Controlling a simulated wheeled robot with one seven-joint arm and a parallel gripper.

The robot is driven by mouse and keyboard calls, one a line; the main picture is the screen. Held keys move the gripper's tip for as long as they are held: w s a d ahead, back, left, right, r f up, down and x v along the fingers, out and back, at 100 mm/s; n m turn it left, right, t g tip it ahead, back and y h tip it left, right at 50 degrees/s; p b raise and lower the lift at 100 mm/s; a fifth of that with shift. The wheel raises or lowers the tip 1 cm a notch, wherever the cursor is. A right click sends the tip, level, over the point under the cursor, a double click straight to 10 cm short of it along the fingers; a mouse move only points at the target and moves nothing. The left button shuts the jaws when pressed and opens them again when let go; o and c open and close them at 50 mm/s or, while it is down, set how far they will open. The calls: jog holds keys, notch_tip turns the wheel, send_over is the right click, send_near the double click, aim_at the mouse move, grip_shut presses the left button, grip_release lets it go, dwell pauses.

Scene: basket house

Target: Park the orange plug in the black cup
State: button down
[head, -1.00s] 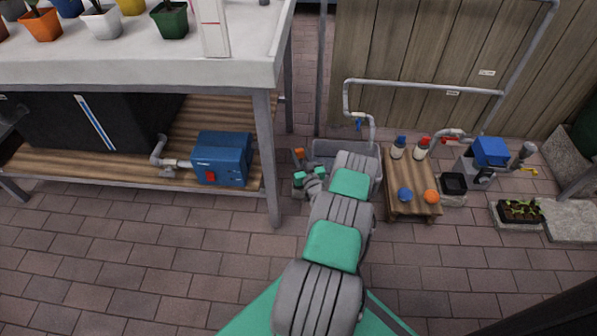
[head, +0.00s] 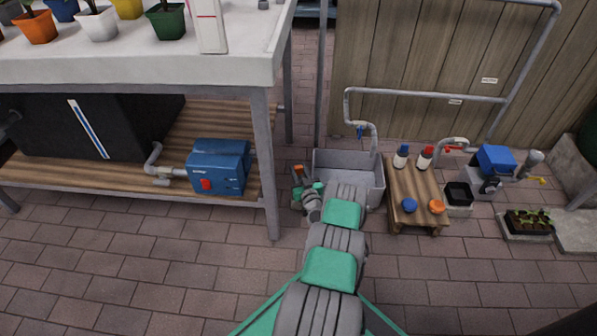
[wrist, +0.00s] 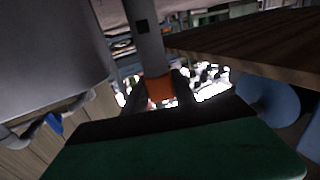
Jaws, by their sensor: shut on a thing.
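The orange plug (head: 298,169) shows just left of the grey basin, at the end of my gripper (head: 300,178). In the wrist view my fingers are shut on the plug (wrist: 160,88). A grey cylinder with a small dark square meets the plug there; I cannot tell whether the two are still joined. The black cup (head: 458,187) is a square, open container on a pale block, right of the low wooden table. It stands well to the right of my gripper, across the basin and table.
The grey basin (head: 377,180) and low wooden table (head: 420,182) lie between my gripper and the cup. The table carries two bottles, a blue round thing (head: 409,205) and an orange one (head: 436,206). A workbench leg (head: 268,165) stands close left. Open paving lies in front.

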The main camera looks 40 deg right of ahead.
jog(key=c, duration=1)
grip_release()
jog(key=shift+f, duration=0.1)
jog(key=shift+r+p, duration=0.5)
jog(key=shift+p, duration=0.05)
jog(key=p+v, duration=0.9)
jog(key=v, duration=0.3)
jog(key=shift+a+f, duration=0.1)
